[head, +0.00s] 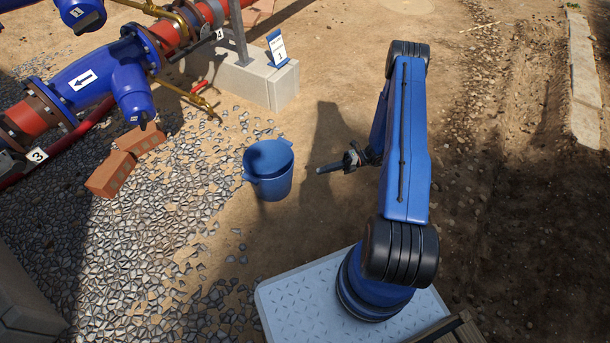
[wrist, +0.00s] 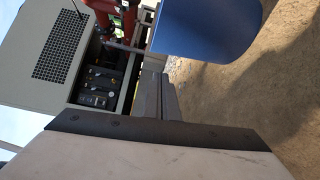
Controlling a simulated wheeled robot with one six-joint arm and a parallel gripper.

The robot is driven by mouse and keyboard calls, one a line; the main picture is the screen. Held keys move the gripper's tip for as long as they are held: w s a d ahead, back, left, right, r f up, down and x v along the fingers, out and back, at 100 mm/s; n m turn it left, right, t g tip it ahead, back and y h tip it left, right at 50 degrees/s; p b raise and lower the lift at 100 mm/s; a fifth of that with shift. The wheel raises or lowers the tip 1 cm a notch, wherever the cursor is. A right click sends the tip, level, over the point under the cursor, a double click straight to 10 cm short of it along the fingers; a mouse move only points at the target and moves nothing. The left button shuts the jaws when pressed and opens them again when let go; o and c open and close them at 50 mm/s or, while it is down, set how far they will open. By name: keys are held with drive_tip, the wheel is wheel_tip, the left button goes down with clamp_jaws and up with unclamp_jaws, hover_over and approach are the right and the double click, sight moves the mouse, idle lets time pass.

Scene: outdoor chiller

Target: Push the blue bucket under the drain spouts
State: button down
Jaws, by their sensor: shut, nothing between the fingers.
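The blue bucket (head: 268,172) stands upright on the ground in the middle of the head view, at the edge of the gravel. Its blue side also fills the top of the wrist view (wrist: 207,28). My gripper (head: 322,169) is shut and empty, pointing left at the bucket from its right side, with a small gap in the head view. In the wrist view its shut fingers (wrist: 156,92) point towards the bucket's lower left. One blue spout (head: 138,106) hangs from the pipework to the bucket's upper left; another blue pipe end (head: 85,18) is farther back.
Red bricks (head: 112,174) lie on the gravel left of the bucket, below the near spout. A concrete block (head: 258,82) with a blue-and-white sign (head: 277,48) stands behind. Gravel between bucket and bricks looks clear. A grey cabinet (wrist: 62,48) shows in the wrist view.

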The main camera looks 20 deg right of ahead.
wheel_tip(320, 180, down, 4)
drive_tip(key=s+d+f+m+t, duration=0.1)
drive_tip(key=d+m+t, duration=0.1)
drive_tip(key=m, duration=0.1)
drive_tip(key=w+x, duration=0.2)
drive_tip(key=x, duration=1.1)
drive_tip(key=shift+d+r, duration=0.2)
drive_tip(key=shift+r, duration=0.25)
drive_tip(key=shift+w+a, duration=0.1)
drive_tip(key=shift+w, duration=0.1)
drive_tip(key=w+a, duration=0.8)
drive_tip(key=w, duration=0.4)
drive_tip(key=w+a, duration=0.9)
drive_tip(key=w, duration=0.3)
drive_tip(key=shift+w, duration=0.35)
drive_tip(key=shift+a, duration=0.15)
